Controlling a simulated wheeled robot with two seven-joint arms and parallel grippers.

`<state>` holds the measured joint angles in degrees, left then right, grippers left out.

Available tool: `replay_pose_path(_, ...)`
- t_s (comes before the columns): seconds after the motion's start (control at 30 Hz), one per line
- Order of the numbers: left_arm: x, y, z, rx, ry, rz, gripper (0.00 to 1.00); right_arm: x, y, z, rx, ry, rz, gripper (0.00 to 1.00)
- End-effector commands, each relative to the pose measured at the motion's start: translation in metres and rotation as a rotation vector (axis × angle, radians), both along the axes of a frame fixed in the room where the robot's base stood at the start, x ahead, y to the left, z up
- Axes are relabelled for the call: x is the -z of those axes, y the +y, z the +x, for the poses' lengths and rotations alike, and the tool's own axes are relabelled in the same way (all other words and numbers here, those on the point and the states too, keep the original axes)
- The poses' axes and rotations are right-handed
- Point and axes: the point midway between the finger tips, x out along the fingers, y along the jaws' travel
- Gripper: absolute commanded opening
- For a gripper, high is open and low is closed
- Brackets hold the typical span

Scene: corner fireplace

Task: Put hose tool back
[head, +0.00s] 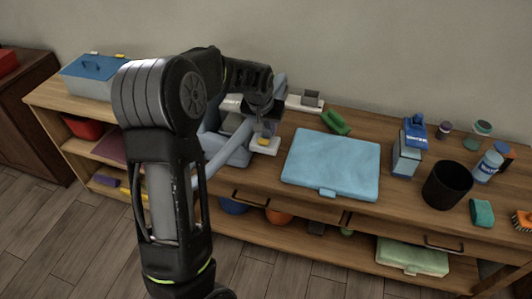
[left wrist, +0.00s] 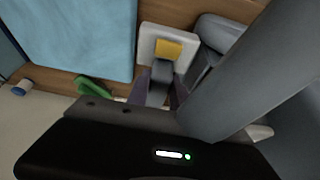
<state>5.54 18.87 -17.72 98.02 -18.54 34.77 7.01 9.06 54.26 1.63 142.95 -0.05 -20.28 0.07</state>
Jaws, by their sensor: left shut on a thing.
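My left gripper (head: 266,122) is over the left-middle part of the wooden bench. It is shut on what looks like the hose tool (head: 265,145), a grey stem with a pale plate and a yellow patch. In the left wrist view the same plate and yellow patch (left wrist: 168,48) show just beyond the fingers (left wrist: 160,88). A blue-grey machine with tube-like arms (head: 228,150) stands beside the tool, partly hidden by my arm. Whether tool and machine touch, I cannot tell. A thick grey tube (left wrist: 235,80) crosses the left wrist view. My right gripper is not in view.
A light-blue case (head: 331,165) lies right of the tool, with a green object (head: 335,121) behind it. A white piece with a grey block (head: 308,101) lies near the wall. A blue carton (head: 408,150) and black cup (head: 447,185) stand farther right. A toolbox (head: 92,75) is at left.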

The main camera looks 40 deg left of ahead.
Motion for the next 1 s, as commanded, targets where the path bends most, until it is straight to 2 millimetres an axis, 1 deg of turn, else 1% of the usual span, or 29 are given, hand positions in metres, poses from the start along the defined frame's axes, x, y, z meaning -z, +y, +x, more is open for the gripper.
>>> replay_pose_path(0.1, 0.022, 0.0, -0.001, 0.0, 0.005, -0.001, 0.0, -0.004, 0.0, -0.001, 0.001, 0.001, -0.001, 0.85)
replay_pose_path(0.23, 0.041, 0.0, -0.001, 0.0, 0.003, -0.001, 0.0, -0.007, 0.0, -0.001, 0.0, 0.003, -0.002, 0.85)
replay_pose_path(0.3, 0.046, 0.0, 0.0, 0.0, 0.001, 0.0, 0.0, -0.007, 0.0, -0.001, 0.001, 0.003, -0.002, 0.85)
replay_pose_path(0.63, 0.05, 0.0, 0.0, 0.0, 0.0, 0.0, 0.0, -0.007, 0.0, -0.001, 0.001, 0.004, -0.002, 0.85)
replay_pose_path(0.87, 0.079, 0.0, -0.001, -0.001, 0.003, 0.0, 0.0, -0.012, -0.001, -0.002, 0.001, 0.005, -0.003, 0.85)
replay_pose_path(1.0, 0.085, 0.0, 0.0, 0.0, -0.001, 0.0, 0.0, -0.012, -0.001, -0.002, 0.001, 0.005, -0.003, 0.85)
